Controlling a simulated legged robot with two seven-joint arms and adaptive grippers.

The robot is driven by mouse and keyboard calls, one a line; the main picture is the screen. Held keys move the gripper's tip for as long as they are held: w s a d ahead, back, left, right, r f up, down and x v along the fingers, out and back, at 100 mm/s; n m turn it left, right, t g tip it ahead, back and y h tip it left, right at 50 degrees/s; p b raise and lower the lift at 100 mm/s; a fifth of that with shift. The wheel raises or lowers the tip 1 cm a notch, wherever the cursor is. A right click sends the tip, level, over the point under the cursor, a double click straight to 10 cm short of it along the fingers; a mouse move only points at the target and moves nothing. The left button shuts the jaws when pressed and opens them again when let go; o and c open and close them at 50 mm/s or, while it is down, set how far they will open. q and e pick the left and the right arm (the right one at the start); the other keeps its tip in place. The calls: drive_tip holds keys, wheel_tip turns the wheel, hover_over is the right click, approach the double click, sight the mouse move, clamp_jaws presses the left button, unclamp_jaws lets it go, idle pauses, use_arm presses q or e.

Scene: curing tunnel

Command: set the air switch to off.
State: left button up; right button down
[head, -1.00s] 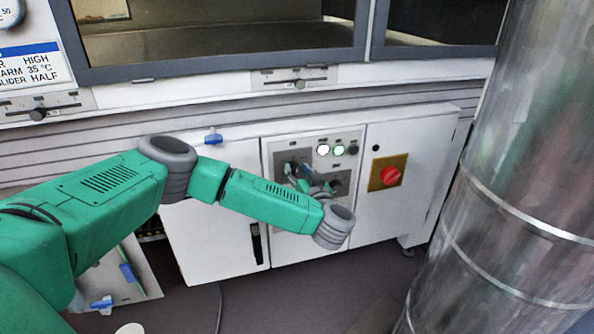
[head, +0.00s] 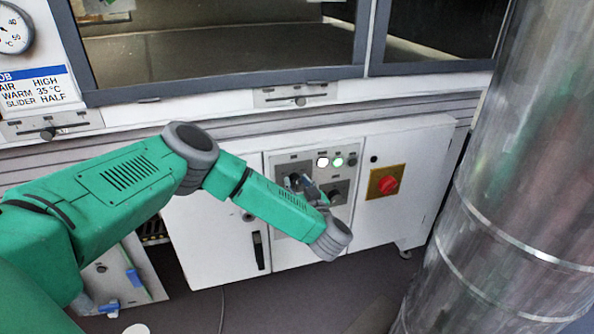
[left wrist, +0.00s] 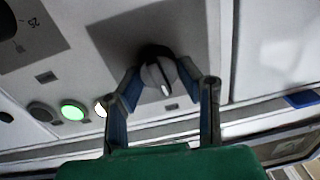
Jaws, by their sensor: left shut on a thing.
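The air switch looks to be the dark rotary knob (head: 293,180) at the upper left of the grey control panel; the small lettering is unreadable. In the left wrist view the knob (left wrist: 153,74) is round and dark with a pale grey face and a small white mark, on a dark grey square plate (left wrist: 115,38). My left gripper (head: 304,184) is at the panel. In the left wrist view its two blue-lined fingers (left wrist: 159,78) are on both sides of the knob and shut on it. The fingers partly hide the knob in the head view. My right gripper is not seen.
A large metal duct (head: 490,190) stands at the right.

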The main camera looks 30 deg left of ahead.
use_arm(q)
drive_tip(key=shift+a+r+n+p, duration=0.15)
drive_tip(key=shift+r+n+p, duration=0.15)
drive_tip(key=shift+p, duration=0.2)
drive_tip(key=shift+f+n+p, duration=0.15)
drive_tip(key=shift+n+p, duration=0.45)
drive_tip(key=shift+n, duration=0.1)
drive_tip(key=n+p, duration=0.1)
drive_tip(key=n, duration=0.2)
drive_tip(key=shift+s+f+n+h, duration=0.1)
drive_tip(key=shift+f+n+h, duration=0.05)
drive_tip(key=shift+n+h, duration=0.2)
drive_tip(key=shift+n, duration=1.15)
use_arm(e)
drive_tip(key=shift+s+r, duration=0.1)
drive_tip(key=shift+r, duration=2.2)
use_arm(q)
drive_tip(key=o, duration=1.1)
drive_tip(key=shift+f, duration=0.1)
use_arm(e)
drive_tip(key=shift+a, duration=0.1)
use_arm(q)
drive_tip(key=shift+o, duration=0.2)
